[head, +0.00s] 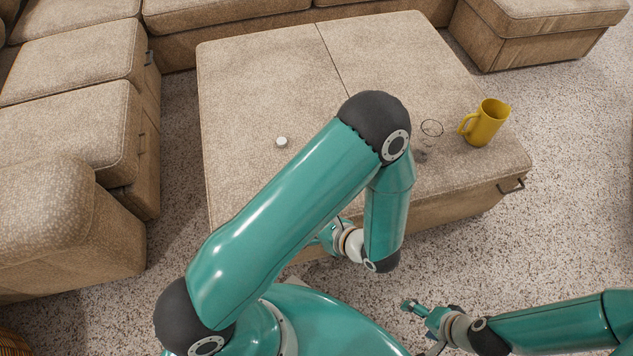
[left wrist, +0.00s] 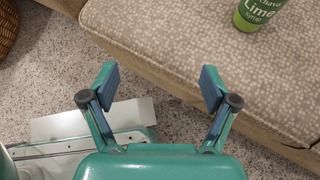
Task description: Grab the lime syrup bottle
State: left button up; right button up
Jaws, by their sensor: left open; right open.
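The green lime syrup bottle (left wrist: 258,12) stands on the ottoman (left wrist: 190,50) in the left wrist view, cut off by the top edge, with "Lime syrup" on its label. I cannot make it out in the head view, where my left arm covers part of the ottoman. My left gripper (left wrist: 159,86) is open and empty, with its fingers apart over the floor by the ottoman's edge. The bottle is ahead of it and to the right. My right gripper (head: 421,325) is open and empty over the floor, low in the head view.
A small white object (head: 281,142) is left of my arm. Sofas (head: 75,110) border the left and back. Speckled carpet is clear at right.

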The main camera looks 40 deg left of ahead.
pick_arm(q)
jog(key=w+d+m+t+y+b, duration=0.1)
jog(key=w+d+m+t+b, duration=0.2)
jog(key=w+t, duration=0.45)
jog(key=shift+g, duration=0.65)
jog(key=x, duration=0.6)
jog(key=r+b+x, duration=0.1)
jog(key=x, duration=0.3)
jog(key=shift+w+a, duration=0.15)
jog(key=shift+w, duration=0.3)
jog(key=shift+r+b+x, duration=0.2)
jog(key=shift+b+x, duration=0.15)
jog(key=shift+x, duration=1.25)
jog(key=shift+r+b+x, duration=0.25)
jog(key=shift+b+x, duration=0.05)
jog(key=shift+x, duration=1.25)
jog(key=shift+w+a, duration=0.15)
pick_arm(e)
notch_tip(320, 180, down, 7)
pick_arm(q)
jog(key=c, duration=1.4)
jog(key=shift+r, duration=0.15)
